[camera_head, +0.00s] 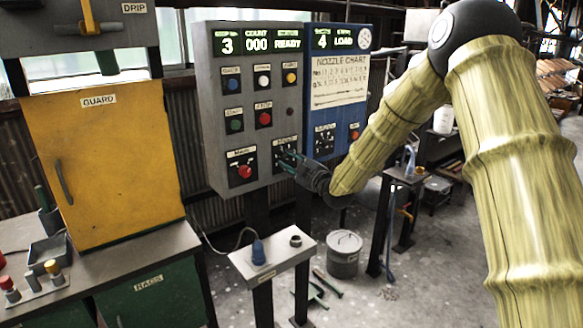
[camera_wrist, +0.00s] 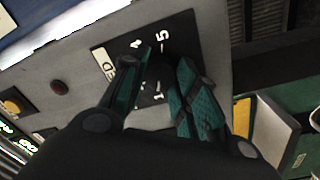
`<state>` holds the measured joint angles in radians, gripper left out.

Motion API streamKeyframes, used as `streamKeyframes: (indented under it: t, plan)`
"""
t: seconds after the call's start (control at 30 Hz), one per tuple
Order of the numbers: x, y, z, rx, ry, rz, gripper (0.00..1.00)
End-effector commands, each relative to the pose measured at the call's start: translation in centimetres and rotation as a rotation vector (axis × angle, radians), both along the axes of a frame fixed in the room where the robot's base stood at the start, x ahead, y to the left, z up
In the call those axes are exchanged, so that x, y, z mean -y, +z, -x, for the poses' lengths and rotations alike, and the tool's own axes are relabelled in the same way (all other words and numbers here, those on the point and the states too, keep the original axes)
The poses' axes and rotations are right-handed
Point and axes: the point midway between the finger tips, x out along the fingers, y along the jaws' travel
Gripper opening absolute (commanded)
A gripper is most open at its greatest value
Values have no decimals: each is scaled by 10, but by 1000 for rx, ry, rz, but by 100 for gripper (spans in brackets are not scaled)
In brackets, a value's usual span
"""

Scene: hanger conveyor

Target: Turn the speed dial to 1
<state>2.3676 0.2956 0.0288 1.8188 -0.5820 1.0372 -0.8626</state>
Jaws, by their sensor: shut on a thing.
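The speed dial (camera_wrist: 157,72) is a dark knob on a black plate with white numbers, among them 1 and 5, in the wrist view. My gripper (camera_wrist: 160,78) has its green-padded fingers on either side of the knob and is shut on it. The fingers hide much of the knob, so its pointer cannot be read. In the head view my gripper (camera_head: 287,157) reaches the lower right of the grey control panel (camera_head: 222,137), over the dial's plate. The panel's display shows 3, COUNT 000 and READY.
A red knob (camera_head: 244,171) sits left of the dial, with several coloured buttons above. A blue panel (camera_head: 323,118) with a nozzle chart stands close on the right. A small stand (camera_head: 272,262) is below. A yellow guard cabinet (camera_head: 105,165) is at left.

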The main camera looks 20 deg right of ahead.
Motion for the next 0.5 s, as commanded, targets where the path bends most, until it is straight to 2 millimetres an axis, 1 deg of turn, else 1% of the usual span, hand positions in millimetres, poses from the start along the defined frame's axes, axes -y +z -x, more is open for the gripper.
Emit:
streamKeyframes:
  t: [0.2, 0.5]
  plan:
    - [0, 0, 0, 14, 0, 32, 6]
    - [0, 1, 0, 14, 0, 36, 6]
